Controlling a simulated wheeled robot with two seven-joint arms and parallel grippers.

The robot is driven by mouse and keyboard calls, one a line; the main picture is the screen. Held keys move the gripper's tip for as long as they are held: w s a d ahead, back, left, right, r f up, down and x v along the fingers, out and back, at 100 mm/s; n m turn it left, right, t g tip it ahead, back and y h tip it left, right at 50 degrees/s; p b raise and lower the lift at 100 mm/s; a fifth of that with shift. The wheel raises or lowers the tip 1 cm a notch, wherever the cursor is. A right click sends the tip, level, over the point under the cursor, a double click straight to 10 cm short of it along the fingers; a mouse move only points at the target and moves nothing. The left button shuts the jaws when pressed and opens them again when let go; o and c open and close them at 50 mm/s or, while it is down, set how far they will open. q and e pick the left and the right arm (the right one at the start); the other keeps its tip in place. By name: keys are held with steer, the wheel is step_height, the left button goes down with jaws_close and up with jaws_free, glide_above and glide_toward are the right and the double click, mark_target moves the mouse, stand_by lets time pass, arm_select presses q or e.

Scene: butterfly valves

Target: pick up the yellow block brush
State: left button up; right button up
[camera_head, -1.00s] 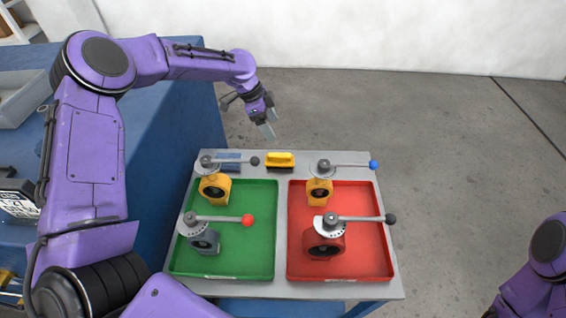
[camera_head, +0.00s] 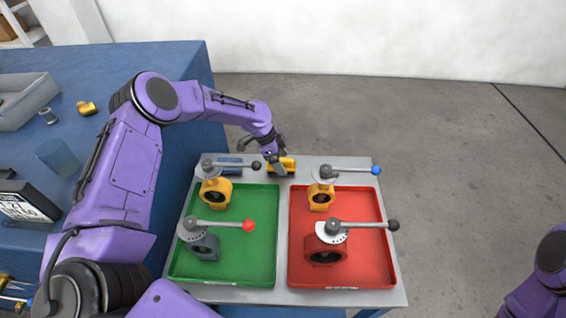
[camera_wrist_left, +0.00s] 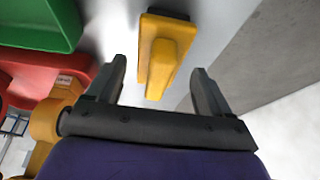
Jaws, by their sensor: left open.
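The yellow block brush (camera_head: 289,164) lies on the grey table top behind the trays, partly hidden by my left gripper in the head view. My left gripper (camera_head: 278,166) points down at the brush. In the left wrist view the brush (camera_wrist_left: 162,58) shows its yellow handle on a yellow block, ahead of and between the two open fingers of my left gripper (camera_wrist_left: 158,85). Neither finger visibly touches it. My right arm shows only at the lower right edge of the head view; its gripper is out of sight.
A green tray (camera_head: 235,270) and a red tray (camera_head: 340,277) hold valves with long lever handles. The yellow valve (camera_head: 215,191) and its lever stand close to my left gripper. A blue item (camera_head: 230,165) lies left of the brush. Floor beyond the table is clear.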

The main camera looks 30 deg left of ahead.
mark_target(281, 159)
arm_select(q)
steer(key=shift+w+d+f, duration=0.1)
steer(key=shift+f, duration=0.1)
steer(key=c, duration=1.2)
step_height(281, 159, up, 9)
steer(key=b, duration=0.2)
steer(key=shift+b, duration=0.3)
steer(key=shift+r, duration=0.6)
steer(key=o, duration=0.5)
steer(key=c, duration=0.3)
steer(key=shift+c, duration=0.2)
